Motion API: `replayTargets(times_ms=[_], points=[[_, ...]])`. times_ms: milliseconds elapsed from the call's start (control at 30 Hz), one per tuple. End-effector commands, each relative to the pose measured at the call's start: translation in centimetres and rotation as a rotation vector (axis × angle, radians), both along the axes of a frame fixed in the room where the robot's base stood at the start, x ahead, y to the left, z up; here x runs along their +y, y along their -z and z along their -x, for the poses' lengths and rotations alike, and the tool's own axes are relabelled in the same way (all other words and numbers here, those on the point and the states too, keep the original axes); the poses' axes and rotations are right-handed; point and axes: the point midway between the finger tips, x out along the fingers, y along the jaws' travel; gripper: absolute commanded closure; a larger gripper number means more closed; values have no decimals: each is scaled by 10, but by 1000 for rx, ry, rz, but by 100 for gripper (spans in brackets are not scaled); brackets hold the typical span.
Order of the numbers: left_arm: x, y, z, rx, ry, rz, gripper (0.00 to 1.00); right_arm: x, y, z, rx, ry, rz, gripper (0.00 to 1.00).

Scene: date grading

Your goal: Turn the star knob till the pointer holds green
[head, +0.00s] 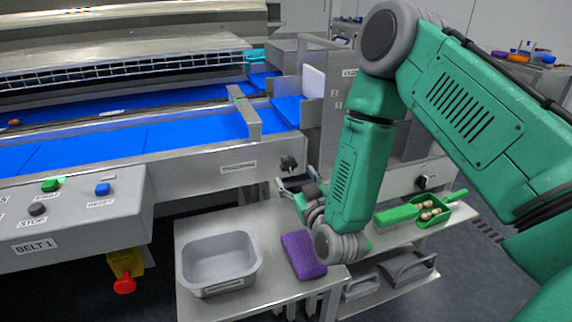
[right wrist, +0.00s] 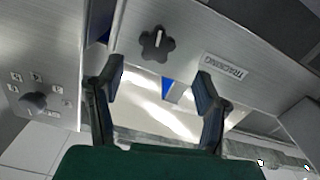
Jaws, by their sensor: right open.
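The black star knob (head: 288,163) sits on the steel front of the belt machine, beside a label reading TRACKING. In the right wrist view the star knob (right wrist: 156,44) has several lobes and a pale line on its face. My right gripper (head: 296,186) is just below the knob in the head view. In the right wrist view its open, empty fingers (right wrist: 159,82) stand either side of and short of the knob, not touching it. I cannot make out a pointer or a green zone. My left gripper is not in view.
Another dark knob (right wrist: 34,103) with marks around it is on a side panel. Below stand a grey bin (head: 220,262) and a purple sponge (head: 303,255) on a steel table. A green scoop (head: 433,208) holds dates at right. A red stop button (head: 125,285) hangs at left.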

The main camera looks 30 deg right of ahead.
Motion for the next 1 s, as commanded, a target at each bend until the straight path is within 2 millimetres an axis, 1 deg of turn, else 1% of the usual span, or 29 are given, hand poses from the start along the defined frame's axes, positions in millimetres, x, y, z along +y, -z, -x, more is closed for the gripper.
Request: replayTargets(times_ms=[33,100,300,400,500,767,800,867,900,1000], points=[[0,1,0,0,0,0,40,-4,-1,-11,-5,2,0,40],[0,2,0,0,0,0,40,-7,-1,-25,-6,2,-1,40],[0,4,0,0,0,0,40,-13,-1,-53,-3,0,0,40],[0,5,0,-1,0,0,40,-14,-1,-61,-2,0,0,40],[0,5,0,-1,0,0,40,-14,-1,-64,-1,-1,1,40],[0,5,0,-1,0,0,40,-15,0,-65,0,-1,0,40],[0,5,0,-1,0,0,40,-16,0,-65,1,0,0,54],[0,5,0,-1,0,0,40,-16,0,-65,1,0,0,75],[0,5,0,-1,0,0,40,-16,0,-65,1,-1,-1,89],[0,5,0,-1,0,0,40,-15,0,-65,1,-2,-1,90]])
